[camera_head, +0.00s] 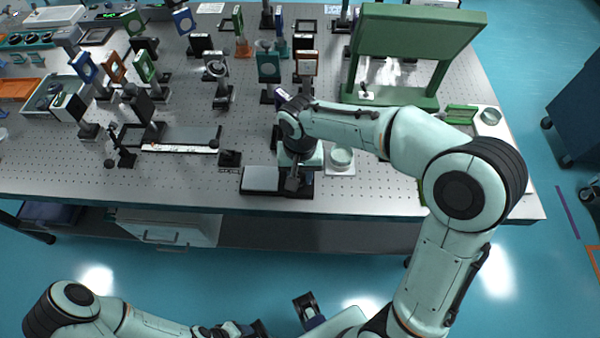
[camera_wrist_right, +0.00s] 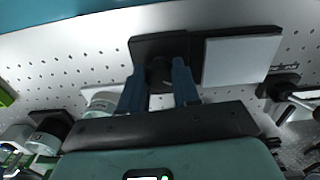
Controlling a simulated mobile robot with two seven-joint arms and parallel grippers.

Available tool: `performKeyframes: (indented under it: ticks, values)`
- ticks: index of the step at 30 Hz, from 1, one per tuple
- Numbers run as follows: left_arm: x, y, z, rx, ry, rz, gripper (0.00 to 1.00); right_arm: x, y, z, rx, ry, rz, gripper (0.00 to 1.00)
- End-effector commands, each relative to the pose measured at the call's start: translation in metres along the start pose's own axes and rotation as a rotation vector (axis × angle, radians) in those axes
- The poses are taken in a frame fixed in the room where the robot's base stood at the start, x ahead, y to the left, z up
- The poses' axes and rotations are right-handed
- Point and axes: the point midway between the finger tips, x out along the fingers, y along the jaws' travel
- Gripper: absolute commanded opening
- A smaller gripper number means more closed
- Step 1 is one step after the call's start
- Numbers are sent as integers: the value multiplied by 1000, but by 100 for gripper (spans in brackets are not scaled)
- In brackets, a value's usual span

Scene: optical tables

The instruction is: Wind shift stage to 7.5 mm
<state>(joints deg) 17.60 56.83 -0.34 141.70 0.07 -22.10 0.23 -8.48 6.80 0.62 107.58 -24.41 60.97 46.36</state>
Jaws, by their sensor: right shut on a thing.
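The shift stage, a low dark base with a pale flat plate (camera_head: 260,179), sits near the front edge of the optical table. In the right wrist view its pale plate (camera_wrist_right: 240,61) lies just right of the fingers. My right gripper (camera_head: 293,184) reaches down over the stage's right end. In the right wrist view the right gripper's two blue fingers (camera_wrist_right: 160,84) are shut on a dark round knob (camera_wrist_right: 159,70) on the stage. No millimetre reading is legible. My left gripper lies low near the bottom edge, off the table; its fingers are not clear.
A white pad with a round pale dish (camera_head: 342,158) stands close right of the gripper. A small dark block (camera_head: 229,158) and a long grey plate (camera_head: 187,134) lie to the left. Several optic mounts stand behind. A green frame (camera_head: 420,35) stands back right.

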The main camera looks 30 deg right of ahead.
Motion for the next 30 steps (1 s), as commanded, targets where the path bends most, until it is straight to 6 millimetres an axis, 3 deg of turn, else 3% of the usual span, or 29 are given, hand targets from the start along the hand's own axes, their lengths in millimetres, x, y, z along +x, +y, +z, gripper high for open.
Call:
performKeyframes:
  ticks: [7,8,9,10,21,26,30]
  values:
    - [0,0,0,0,0,0,57,-1,0,-1,0,3,-1,1]
    - [0,0,0,0,0,0,57,-1,0,-1,-1,3,-1,41]
    - [0,0,0,0,0,0,57,-1,0,-1,-1,3,-1,54]
    - [0,0,0,0,0,0,57,-1,0,-1,-1,3,-1,57]
    - [-1,0,0,0,0,0,57,-7,0,-1,-1,2,-1,57]
    - [-5,2,-1,1,2,1,57,-33,-1,-1,-2,6,-4,57]
    - [-10,4,-2,2,4,2,57,-66,-1,-1,-1,7,-4,57]
